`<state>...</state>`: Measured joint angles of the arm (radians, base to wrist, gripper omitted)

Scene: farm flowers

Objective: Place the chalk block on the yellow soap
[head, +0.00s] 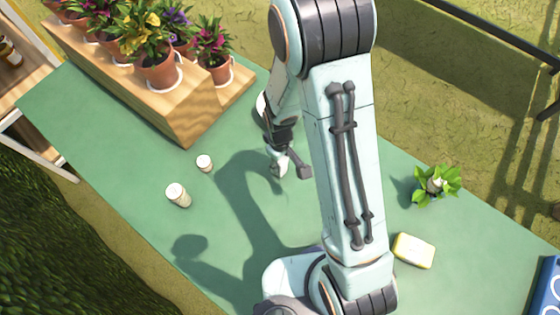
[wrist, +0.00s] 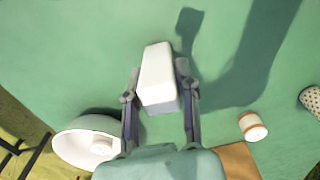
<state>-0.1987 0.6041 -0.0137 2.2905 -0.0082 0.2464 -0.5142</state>
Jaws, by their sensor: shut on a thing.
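The chalk block (wrist: 157,75) is a white, tapered block. In the wrist view it sits between the two fingers of my gripper (wrist: 160,92), which is shut on it. In the head view my gripper (head: 288,168) is over the green table left of the arm, with the white block (head: 277,168) small and partly hidden at its tip. The block appears raised, though its exact height is unclear. The yellow soap (head: 414,250) lies on the table right of my arm's lower part, apart from the gripper. It is not in the wrist view.
A leafy plant (head: 435,185) stands behind the soap. A small jar (head: 204,162) and a taller one (head: 178,195) stand left. Flowerpots fill a wooden stand (head: 190,110) at back left. A blue object (head: 543,290) is at the right edge. A white bowl-like thing (wrist: 72,148) shows.

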